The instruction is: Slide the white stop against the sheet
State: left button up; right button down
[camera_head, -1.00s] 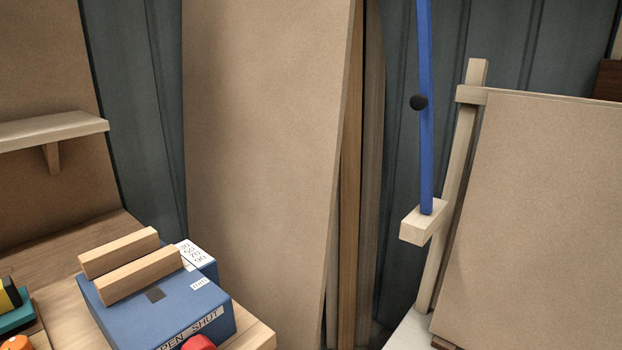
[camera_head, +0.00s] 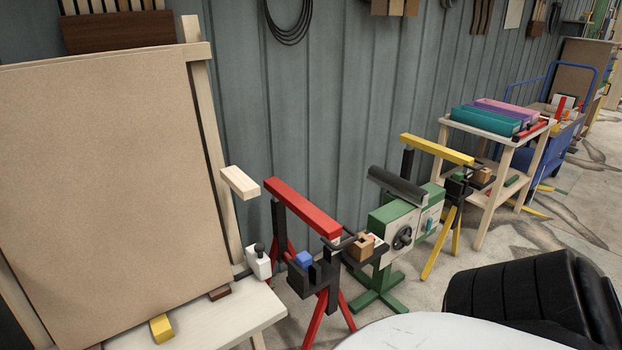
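The sheet (camera_head: 100,190) is a large flat brown board at the left, leaning back against a pale wooden frame. The white stop (camera_head: 258,264) is a small white block with a black knob on top. It sits to the right of the sheet's lower right corner, at the end of the pale bench (camera_head: 215,325). A narrow gap shows between stop and sheet. Neither gripper shows in this view.
A yellow block (camera_head: 161,328) and a small brown block (camera_head: 219,292) are at the sheet's foot. A red stand (camera_head: 305,210), a green machine (camera_head: 400,225) and a yellow stand (camera_head: 438,150) are to the right. Grey panelled wall (camera_head: 330,100) is behind.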

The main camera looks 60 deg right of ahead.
aim_at(259, 262)
jog(key=z, duration=1.5)
